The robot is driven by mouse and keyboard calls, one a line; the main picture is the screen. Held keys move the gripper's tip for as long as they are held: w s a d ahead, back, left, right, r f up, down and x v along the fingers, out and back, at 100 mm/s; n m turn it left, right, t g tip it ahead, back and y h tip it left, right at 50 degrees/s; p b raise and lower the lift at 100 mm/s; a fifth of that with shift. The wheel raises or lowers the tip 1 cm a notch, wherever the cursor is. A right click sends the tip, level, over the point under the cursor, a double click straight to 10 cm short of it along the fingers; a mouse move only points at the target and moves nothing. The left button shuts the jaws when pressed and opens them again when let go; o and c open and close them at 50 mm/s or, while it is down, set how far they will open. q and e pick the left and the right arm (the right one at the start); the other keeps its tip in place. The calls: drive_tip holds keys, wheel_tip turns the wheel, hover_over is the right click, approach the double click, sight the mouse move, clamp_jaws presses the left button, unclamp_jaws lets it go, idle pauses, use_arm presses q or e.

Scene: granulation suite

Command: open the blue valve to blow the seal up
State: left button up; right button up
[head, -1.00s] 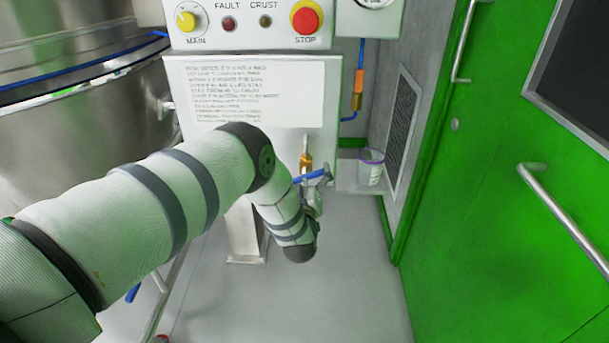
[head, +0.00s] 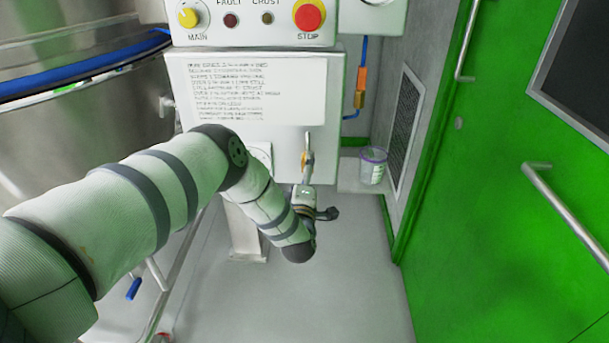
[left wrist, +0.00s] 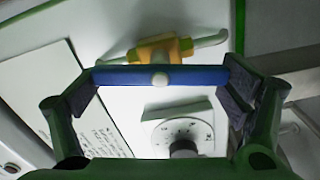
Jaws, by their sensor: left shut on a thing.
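The blue valve shows in the left wrist view as a flat blue handle (left wrist: 195,76) with a pale centre screw, in front of a yellow-brass body (left wrist: 160,48) on a thin pipe. The handle lies nearly along the pipe. My left gripper (left wrist: 160,78) is shut on the handle, one finger at each end. In the head view my left gripper (head: 314,207) is below the cabinet's front, just under the pale pipe (head: 308,145); the handle is hidden there. My right gripper is not in view.
A green door (head: 480,200) with handles bounds the right. A steel vessel (head: 80,110) fills the left.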

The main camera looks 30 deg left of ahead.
use_arm(q)
drive_tip(key=shift+f+n, duration=0.15)
drive_tip(key=shift+n, duration=1.05)
drive_tip(key=shift+d, duration=0.1)
drive_tip(key=o, duration=0.9)
drive_tip(key=shift+n, duration=0.3)
drive_tip(key=v, duration=1.2)
